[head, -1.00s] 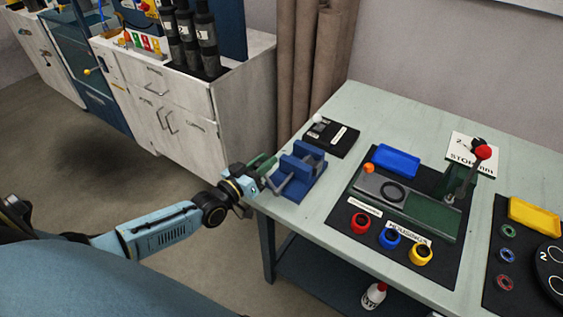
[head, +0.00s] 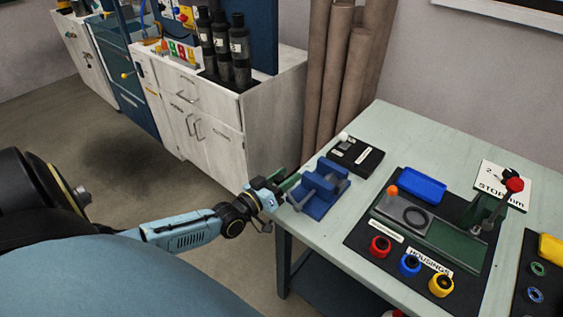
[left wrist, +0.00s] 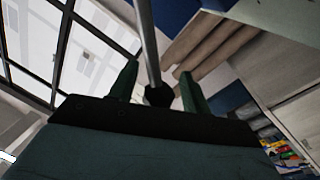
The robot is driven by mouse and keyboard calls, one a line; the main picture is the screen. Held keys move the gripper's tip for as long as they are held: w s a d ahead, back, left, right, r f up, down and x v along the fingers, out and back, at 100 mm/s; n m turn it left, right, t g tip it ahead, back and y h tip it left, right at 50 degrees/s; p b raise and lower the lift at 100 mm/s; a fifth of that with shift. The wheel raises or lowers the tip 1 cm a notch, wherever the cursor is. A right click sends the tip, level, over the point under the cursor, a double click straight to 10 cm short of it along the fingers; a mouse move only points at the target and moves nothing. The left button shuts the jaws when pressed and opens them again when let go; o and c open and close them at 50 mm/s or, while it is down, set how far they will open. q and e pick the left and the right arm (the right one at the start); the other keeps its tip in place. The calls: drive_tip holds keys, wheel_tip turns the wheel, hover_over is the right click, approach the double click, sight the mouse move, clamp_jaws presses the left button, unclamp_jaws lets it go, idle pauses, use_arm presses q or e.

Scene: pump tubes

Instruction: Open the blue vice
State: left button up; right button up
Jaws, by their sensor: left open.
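The blue vice (head: 318,192) stands at the left edge of the workbench in the head view. My left gripper (head: 281,184) is just left of it, at the bench edge, with its green fingers towards the vice. In the left wrist view my left gripper (left wrist: 157,72) is open. A thin grey bar (left wrist: 150,45) with a dark knob at its end runs between the two fingers; it looks like the vice's handle. I cannot tell whether a finger touches it. A blue surface (left wrist: 178,12), probably the vice, shows at the top. The gap between the vice jaws is hard to judge. My right gripper is not in view.
A black block with a label (head: 356,157) lies behind the vice. To the right is a black mat (head: 362,240) with a blue tray (head: 422,185), a green fixture and coloured rings. White cabinets (head: 190,110) stand to the left, with open floor before them.

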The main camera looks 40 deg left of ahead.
use_arm(q)
drive_tip(key=s+a+p, duration=0.1)
drive_tip(key=s, duration=1.2)
drive_tip(key=shift+s+a+f, duration=0.15)
drive_tip(key=shift+a+f, duration=0.2)
drive_tip(key=shift+f, duration=0.1)
